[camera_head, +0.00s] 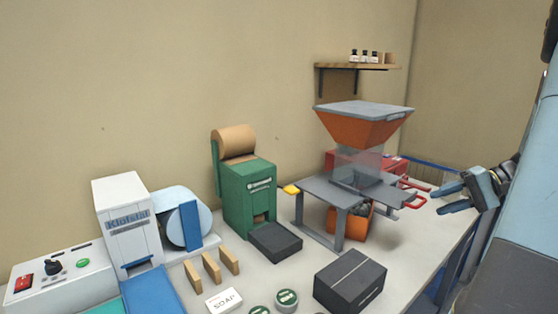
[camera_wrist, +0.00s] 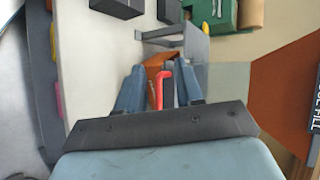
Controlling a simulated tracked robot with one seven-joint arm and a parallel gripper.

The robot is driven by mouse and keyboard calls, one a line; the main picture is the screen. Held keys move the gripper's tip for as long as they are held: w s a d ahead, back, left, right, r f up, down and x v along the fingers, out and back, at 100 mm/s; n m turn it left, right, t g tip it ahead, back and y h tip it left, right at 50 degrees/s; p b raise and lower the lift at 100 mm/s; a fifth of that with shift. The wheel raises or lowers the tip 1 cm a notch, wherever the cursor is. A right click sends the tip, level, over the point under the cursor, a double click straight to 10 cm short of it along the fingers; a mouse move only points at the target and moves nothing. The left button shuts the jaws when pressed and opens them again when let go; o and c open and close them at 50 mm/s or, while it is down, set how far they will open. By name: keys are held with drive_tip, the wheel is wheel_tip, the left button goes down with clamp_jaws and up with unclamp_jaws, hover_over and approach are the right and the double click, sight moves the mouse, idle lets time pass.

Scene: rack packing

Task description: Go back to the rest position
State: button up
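My gripper (camera_head: 438,201) is at the right of the head view, in the air beside the right side of the grey stand (camera_head: 318,188). Its two blue-grey fingers are apart, with nothing held between them. The wrist view shows the same open fingers (camera_wrist: 160,70). A red handle (camera_wrist: 158,88) appears between them there, lying beyond the fingers. In the head view the red handle (camera_head: 414,202) at the stand's right side is a little left of the fingertips, with a gap.
An orange hopper (camera_head: 358,128) stands above the stand, with an orange bin (camera_head: 358,228) below. A green dispenser (camera_head: 248,195), a dark box (camera_head: 350,280) and a white labelled machine (camera_head: 128,225) occupy the table (camera_head: 395,262). A shelf (camera_head: 355,67) with bottles is on the wall.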

drive_tip(key=s+a+r+n+h, duration=0.3)
drive_tip(key=s+a+h, duration=0.2)
drive_tip(key=a, duration=0.6)
drive_tip(key=s+a+r+n+t+h, duration=0.1)
drive_tip(key=s+a+r+n+h, duration=0.2)
drive_tip(key=s+a+h, duration=0.3)
drive_tip(key=shift+s+a+r+t, duration=0.4)
drive_tip(key=shift+s+a, duration=0.75)
drive_tip(key=shift+a, duration=1.3)
idle(0.6)
